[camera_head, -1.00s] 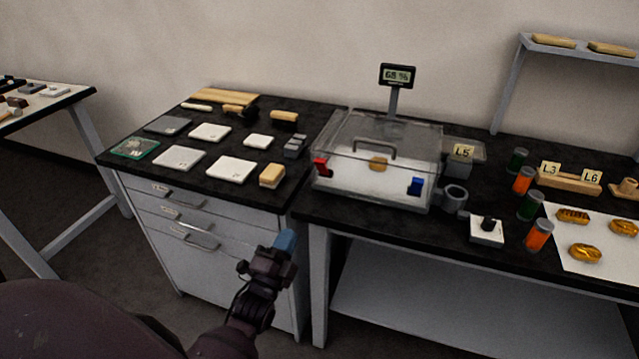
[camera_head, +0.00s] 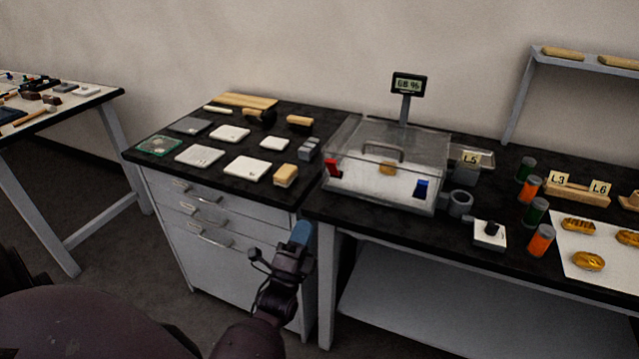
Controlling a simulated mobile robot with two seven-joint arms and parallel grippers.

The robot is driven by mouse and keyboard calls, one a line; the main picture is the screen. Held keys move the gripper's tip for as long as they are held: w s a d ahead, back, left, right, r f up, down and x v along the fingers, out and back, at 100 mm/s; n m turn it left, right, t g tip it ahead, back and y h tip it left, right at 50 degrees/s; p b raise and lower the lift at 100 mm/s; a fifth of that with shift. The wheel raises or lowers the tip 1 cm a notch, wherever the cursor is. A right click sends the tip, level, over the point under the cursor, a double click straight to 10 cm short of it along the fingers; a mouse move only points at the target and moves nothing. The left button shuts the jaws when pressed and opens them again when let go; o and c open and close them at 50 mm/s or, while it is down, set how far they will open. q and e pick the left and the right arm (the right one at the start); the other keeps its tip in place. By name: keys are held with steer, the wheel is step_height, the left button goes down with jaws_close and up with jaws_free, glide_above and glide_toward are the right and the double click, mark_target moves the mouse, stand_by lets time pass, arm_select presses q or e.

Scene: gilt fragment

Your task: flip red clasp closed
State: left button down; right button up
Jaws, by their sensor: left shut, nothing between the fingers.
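The red clasp (camera_head: 333,168) sits at the left front corner of a clear lidded box (camera_head: 378,203) on the black bench. A blue clasp (camera_head: 422,189) sits at the box's right front. The lid, with a grey handle, lies over the box, and a small golden fragment (camera_head: 388,169) is inside. My left gripper (camera_head: 301,233), with blue fingertips, is shut and empty. It is in front of the bench, below and left of the red clasp, apart from it. My right gripper is not in view.
A display (camera_head: 408,84) on a post stands behind the box. White tiles and brushes lie on the left cabinet top (camera_head: 215,148). A grey ring holder (camera_head: 459,203), a small white block (camera_head: 489,236) and several orange and green jars stand right of the box.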

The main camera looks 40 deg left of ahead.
mark_target(328, 164)
arm_select(q)
steer(key=p+x, duration=0.1)
steer(key=x, duration=1.1)
steer(key=shift+w+r, duration=0.2)
steer(key=shift+r, duration=0.05)
steer(key=shift+w+a+r, duration=0.1)
steer(key=shift+w+r, duration=0.2)
steer(key=shift+w, duration=0.25)
